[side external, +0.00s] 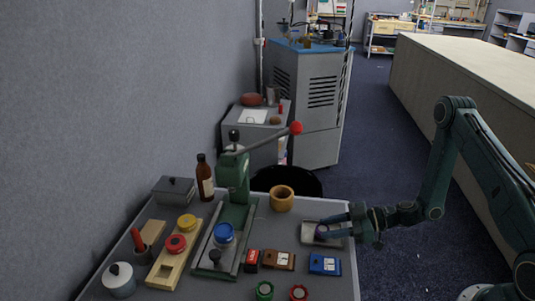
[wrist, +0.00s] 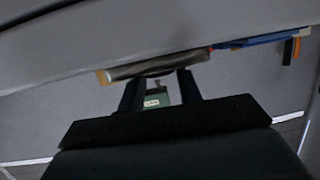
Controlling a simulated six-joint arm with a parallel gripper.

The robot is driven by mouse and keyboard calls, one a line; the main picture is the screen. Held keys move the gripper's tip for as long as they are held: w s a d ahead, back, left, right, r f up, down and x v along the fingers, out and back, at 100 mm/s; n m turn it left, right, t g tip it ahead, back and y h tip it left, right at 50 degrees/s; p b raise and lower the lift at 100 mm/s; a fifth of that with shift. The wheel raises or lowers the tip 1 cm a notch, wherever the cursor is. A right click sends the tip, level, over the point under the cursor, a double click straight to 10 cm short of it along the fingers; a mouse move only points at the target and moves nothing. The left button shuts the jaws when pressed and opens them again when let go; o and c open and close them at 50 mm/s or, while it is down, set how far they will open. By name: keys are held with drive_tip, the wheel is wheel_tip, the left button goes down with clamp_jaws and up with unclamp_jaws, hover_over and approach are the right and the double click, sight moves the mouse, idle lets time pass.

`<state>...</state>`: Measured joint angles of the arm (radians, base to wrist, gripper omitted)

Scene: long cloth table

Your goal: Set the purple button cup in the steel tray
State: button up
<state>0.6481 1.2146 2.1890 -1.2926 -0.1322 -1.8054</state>
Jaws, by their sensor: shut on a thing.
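The steel tray (side external: 308,237) is a small, shallow grey tray near the right edge of the table. My gripper (side external: 335,226) reaches in from the right, low over the tray, with its fingers nearly level. It is shut on the purple button cup (side external: 322,230), a small dark purple shape that the fingers partly hide. I cannot tell whether the cup touches the tray floor. In the wrist view my two dark fingers (wrist: 160,78) are spaced apart, and the cup cannot be made out clearly between them.
A wooden bowl (side external: 282,199) stands behind and left of the tray. A blue box (side external: 325,265), a brown box (side external: 279,260) and a red box (side external: 252,259) lie in front. A green press (side external: 233,175) with a red-knobbed lever stands left. The table's right edge is close.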

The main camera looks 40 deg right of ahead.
drive_tip(key=shift+f, duration=0.2)
drive_tip(key=o, duration=0.8)
drive_tip(key=shift+c, duration=0.2)
drive_tip(key=shift+d+r, duration=0.1)
drive_tip(key=shift+r, duration=0.05)
drive_tip(key=v, duration=1.2)
drive_tip(key=shift+r, duration=0.1)
